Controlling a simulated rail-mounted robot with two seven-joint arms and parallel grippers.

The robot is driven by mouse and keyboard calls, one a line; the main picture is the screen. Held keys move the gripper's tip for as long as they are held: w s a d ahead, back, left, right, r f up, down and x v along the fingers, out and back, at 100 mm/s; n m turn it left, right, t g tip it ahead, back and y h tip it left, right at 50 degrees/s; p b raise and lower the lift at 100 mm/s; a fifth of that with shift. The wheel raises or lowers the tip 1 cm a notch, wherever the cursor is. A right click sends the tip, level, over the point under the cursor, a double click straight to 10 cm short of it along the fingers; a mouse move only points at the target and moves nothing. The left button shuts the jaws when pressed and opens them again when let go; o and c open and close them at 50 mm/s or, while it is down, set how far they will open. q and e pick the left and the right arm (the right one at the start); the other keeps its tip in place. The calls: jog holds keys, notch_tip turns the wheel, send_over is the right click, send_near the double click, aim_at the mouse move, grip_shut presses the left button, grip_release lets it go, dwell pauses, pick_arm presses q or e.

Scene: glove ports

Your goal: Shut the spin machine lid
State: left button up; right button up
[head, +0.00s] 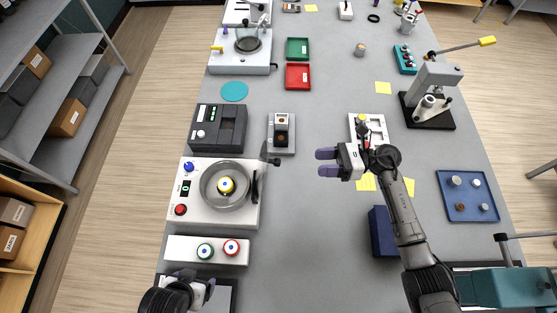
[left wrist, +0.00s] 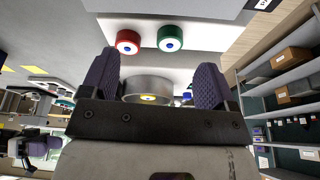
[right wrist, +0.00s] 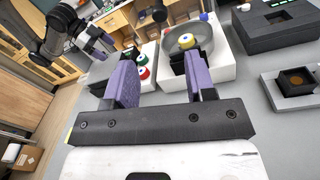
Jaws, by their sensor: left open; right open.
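The spin machine (head: 225,218) is a white box at the left of the bench, with a round grey bowl (head: 208,190) and a yellow-and-blue hub (head: 226,185) in it. The bowl is uncovered from above. A dark upright piece (head: 256,186), seemingly the raised lid, stands at the bowl's right edge. The bowl also shows in the right wrist view (right wrist: 188,36). My right gripper (head: 327,162) is open and empty, right of the machine, fingers pointing left. My left gripper (head: 210,283) is open, low at the front left; nothing shows between its fingers.
A white panel with green (head: 205,251) and red (head: 231,247) knobs lies in front of the machine. A dark grey box (head: 218,128) stands behind it. A small block device (head: 282,133) is behind right. A navy box (head: 383,232) is beside my right arm.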

aim_at(280, 163)
jog(key=a+p, duration=0.2)
jog(key=a, duration=0.3)
jog(key=a+p, duration=0.2)
jog(key=a, duration=0.4)
jog(key=shift+s+a+r, duration=0.1)
jog(key=shift+s+r, duration=0.05)
jog(key=shift+s, duration=0.05)
jog(key=shift+a, duration=0.6)
jog(key=shift+c, duration=0.3)
jog(key=c, duration=0.4)
grip_shut()
